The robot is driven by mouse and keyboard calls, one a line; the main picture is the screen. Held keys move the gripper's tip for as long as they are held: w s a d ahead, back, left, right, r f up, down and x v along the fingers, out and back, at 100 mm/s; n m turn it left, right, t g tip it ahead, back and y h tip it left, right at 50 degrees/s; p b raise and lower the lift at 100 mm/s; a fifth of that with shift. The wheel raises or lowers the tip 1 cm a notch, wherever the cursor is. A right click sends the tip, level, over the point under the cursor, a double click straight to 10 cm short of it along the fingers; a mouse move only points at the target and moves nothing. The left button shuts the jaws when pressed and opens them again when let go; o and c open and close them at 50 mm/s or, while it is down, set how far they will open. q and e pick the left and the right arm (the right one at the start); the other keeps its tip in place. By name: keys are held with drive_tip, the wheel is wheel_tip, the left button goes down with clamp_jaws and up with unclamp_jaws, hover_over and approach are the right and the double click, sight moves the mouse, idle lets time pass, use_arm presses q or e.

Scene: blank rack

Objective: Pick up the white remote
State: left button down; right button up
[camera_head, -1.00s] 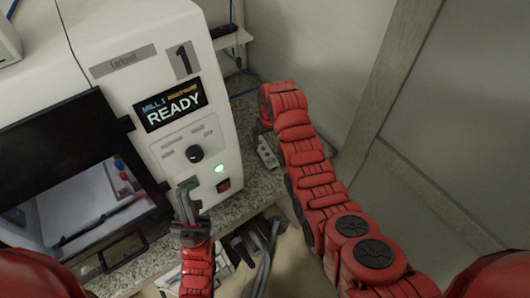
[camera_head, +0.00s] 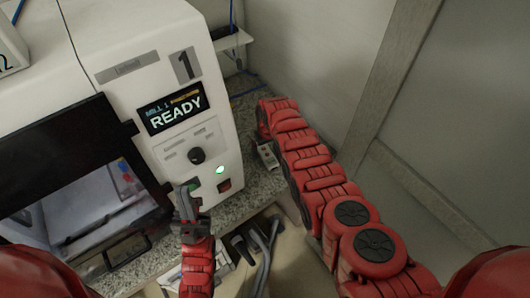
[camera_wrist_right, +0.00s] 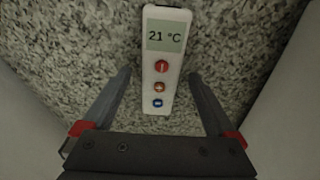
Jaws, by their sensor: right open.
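The white remote (camera_head: 267,156) lies on the granite counter beside the machine, close to my right arm. In the right wrist view the remote (camera_wrist_right: 162,100) shows a "21 °C" screen at its far end and red, orange and blue buttons. My right gripper (camera_wrist_right: 161,76) is open, its two fingers apart on either side of the remote's lower part, with nothing held.
The white machine (camera_head: 150,62) with a "READY" screen (camera_head: 173,107) stands left of the remote. A wall (camera_head: 305,50) rises behind the counter (camera_head: 237,196). Blue cables (camera_head: 246,90) lie at the back. Grey cables or tool parts (camera_head: 262,245) are below the counter edge.

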clamp_jaws()
idle(0.5)
drive_tip(key=shift+r, duration=0.15)
